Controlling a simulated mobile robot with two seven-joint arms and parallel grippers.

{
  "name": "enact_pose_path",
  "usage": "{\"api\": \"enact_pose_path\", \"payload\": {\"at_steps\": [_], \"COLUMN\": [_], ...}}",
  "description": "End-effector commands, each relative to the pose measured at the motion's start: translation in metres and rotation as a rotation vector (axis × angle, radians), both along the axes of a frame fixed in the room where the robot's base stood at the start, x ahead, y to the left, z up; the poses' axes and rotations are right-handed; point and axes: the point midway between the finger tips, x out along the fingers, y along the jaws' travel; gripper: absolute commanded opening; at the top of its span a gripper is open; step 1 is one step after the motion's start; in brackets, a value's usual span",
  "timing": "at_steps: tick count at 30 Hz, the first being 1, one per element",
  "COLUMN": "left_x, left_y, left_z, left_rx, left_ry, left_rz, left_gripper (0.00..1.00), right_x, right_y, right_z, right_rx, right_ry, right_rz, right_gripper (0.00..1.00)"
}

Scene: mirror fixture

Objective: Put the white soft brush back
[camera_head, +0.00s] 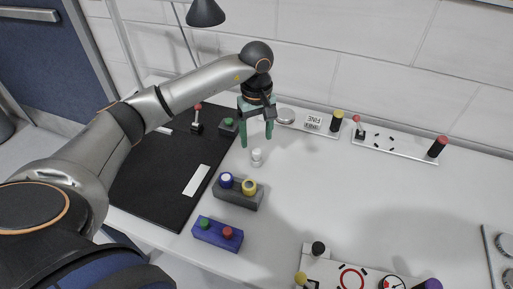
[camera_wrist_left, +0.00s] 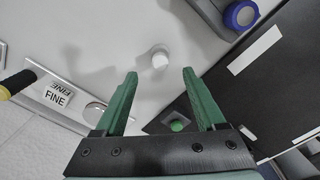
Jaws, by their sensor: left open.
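A small white cylinder (camera_head: 257,155), which may be the white soft brush, stands on the pale table. It also shows in the left wrist view (camera_wrist_left: 160,59). No bristles can be made out. My left gripper (camera_head: 257,142) points down with green fingers, open and empty, above and just behind the cylinder. In the left wrist view the cylinder lies beyond the fingertips (camera_wrist_left: 160,73), roughly centred between them and not touching. My right gripper does not show.
A grey block (camera_head: 238,196) with blue-and-white and yellow round tops stands in front, and a purple block (camera_head: 217,236) with green and red knobs nearer. A black mat (camera_head: 160,178) lies left. A plate labelled FINE (camera_head: 312,122) is behind. The table's middle right is clear.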

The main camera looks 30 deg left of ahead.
Motion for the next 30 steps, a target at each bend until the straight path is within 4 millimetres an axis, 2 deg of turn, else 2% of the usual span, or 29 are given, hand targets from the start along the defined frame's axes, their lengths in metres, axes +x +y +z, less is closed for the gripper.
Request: {"api": "enact_pose_path", "payload": {"at_steps": [3, 9, 30], "left_x": [0.001, 0.0, 0.0], "left_y": [0.0, 0.0, 0.0], "left_z": [0.024, 0.045, 0.048], "left_rx": [0.0, -0.001, 0.001], "left_ry": [-0.004, -0.001, 0.001], "left_rz": [-0.002, 0.0, 0.0], "left_gripper": [0.72, 0.72, 0.72], "right_x": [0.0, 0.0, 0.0], "right_y": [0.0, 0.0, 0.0], "right_z": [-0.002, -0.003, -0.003], "right_rx": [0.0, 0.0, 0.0], "right_ry": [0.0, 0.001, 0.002], "right_rz": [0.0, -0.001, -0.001], "right_gripper": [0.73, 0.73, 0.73]}}
